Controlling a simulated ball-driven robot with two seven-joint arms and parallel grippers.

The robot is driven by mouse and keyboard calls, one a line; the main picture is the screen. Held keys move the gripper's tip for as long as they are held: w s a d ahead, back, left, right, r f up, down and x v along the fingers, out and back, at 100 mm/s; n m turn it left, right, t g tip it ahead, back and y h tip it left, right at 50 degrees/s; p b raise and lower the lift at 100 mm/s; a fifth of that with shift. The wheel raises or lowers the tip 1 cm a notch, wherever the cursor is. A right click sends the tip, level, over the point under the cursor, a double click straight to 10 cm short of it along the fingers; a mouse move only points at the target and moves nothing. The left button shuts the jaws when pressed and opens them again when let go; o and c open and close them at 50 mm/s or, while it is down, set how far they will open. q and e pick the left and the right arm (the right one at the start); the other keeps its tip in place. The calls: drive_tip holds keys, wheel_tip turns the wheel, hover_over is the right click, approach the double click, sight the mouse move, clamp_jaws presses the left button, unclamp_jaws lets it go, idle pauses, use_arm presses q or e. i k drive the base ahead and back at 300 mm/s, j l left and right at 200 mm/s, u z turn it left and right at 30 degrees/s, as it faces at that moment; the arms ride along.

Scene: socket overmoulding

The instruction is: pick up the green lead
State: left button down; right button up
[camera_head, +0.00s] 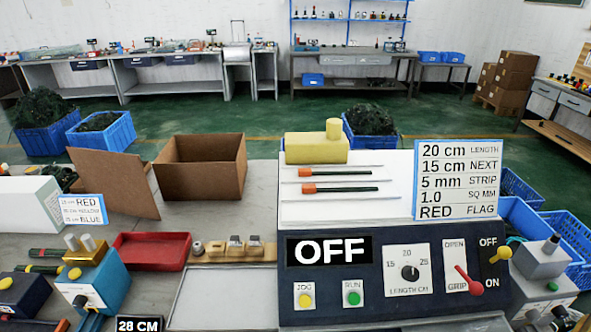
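Two thin leads lie one above the other on the white sloped top of the machine. I cannot tell which of these is the green lead. Neither of my grippers is clearly in view.
The machine's dark control panel (390,285) reads OFF and has a red GRIP lever (468,279). A yellow block (317,148) stands behind the leads. A red tray (152,251), an open cardboard box (200,168) and a blue device (95,280) stand left.

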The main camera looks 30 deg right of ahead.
sight(309, 188)
drive_tip(key=z, duration=1.15)
